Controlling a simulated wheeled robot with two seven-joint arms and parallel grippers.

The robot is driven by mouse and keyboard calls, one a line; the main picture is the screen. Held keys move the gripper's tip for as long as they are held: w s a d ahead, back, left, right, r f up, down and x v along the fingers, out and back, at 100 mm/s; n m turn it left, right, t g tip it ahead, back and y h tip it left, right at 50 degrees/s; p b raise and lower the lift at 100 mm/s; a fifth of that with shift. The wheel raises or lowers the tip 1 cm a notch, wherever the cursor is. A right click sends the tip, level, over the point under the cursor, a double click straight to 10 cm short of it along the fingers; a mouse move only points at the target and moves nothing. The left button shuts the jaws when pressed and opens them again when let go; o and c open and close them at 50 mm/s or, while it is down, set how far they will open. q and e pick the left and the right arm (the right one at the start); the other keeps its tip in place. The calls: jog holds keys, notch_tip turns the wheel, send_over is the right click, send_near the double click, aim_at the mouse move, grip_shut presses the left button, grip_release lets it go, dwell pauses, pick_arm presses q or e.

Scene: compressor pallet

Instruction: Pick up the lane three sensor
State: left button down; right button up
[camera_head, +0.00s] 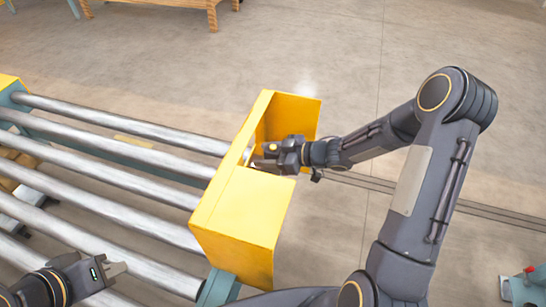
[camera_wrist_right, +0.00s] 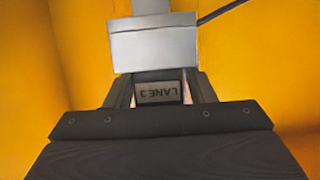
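A small block with an upside-down "LANE 3" label (camera_wrist_right: 157,93) shows between the two fingers of my right gripper (camera_wrist_right: 160,94). A narrow light strip shows on each side of the label; I cannot tell whether the fingers press on it. Just above it in the right wrist view is a silver bracket or housing (camera_wrist_right: 154,48). In the head view my right gripper (camera_head: 263,158) reaches into the open yellow housing (camera_head: 238,222) at the conveyor's end; the sensor is not clearly visible there. My left gripper (camera_head: 115,273) is low at the left, over the rollers; its finger gap is unclear.
Several metal rollers (camera_head: 120,181) run from the left to the yellow housing. Yellow walls (camera_wrist_right: 255,60) stand close around my right gripper. A wooden table (camera_head: 185,3) is at the back. A teal item with a red knob (camera_head: 527,285) is at lower right.

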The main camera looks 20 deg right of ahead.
jog(key=c, duration=0.9)
jog(key=shift+o, duration=0.2)
jog(key=shift+r, duration=0.1)
